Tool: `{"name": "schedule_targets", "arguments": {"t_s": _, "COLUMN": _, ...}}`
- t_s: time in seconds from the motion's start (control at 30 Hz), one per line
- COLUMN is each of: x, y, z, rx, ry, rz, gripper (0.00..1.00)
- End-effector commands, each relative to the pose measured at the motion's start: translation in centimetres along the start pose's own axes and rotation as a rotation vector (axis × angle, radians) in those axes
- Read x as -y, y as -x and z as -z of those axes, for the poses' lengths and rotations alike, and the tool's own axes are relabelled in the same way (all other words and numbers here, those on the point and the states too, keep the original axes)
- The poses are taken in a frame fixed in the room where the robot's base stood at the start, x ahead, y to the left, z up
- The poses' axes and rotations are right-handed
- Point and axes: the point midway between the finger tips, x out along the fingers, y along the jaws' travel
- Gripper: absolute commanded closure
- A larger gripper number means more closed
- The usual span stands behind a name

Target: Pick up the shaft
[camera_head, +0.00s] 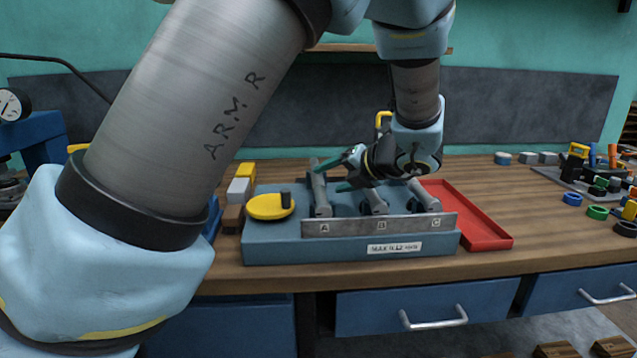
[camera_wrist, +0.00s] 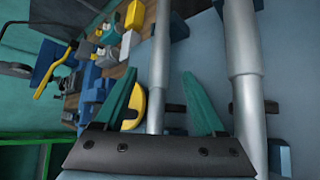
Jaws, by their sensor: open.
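A blue-grey fixture (camera_head: 275,247) on the bench has a front plate lettered A, B and C. A grey metal shaft (camera_head: 321,197) lies at A, another shaft (camera_head: 375,200) at B and a third (camera_head: 424,196) at C. My gripper (camera_head: 333,176) is open above the fixture, with its teal fingers pointing left toward the A shaft. In the wrist view, the slim A shaft (camera_wrist: 160,52) shows between the two open fingers. A thicker stepped shaft (camera_wrist: 243,60) shows right of them. I cannot tell how far the fingers are above the A shaft.
A yellow disc with a black knob (camera_head: 269,207) sits on the fixture's left. A red tray (camera_head: 478,228) lies to its right. Yellow, white and brown blocks (camera_head: 239,190) stand at the left. Coloured rings (camera_head: 597,212) and a parts board are at the far right. Bare bench lies between.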

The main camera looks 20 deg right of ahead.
Motion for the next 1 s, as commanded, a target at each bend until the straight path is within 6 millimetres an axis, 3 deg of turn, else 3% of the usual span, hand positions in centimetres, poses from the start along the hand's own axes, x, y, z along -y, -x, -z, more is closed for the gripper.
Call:
{"name": "schedule_targets", "arguments": {"t_s": 0.23, "x": -0.1, "y": -3.6, "z": 0.2, "rx": -0.003, "ry": 0.000, "rz": -0.003, "gripper": 0.28}}
{"name": "schedule_targets", "arguments": {"t_s": 0.57, "x": -0.1, "y": -4.2, "z": 0.2, "rx": -0.001, "ry": 0.001, "rz": -0.001, "gripper": 0.29}}
{"name": "schedule_targets", "arguments": {"t_s": 1.0, "x": -0.1, "y": -4.2, "z": 0.2, "rx": -0.001, "ry": 0.000, "rz": -0.001, "gripper": 0.79}}
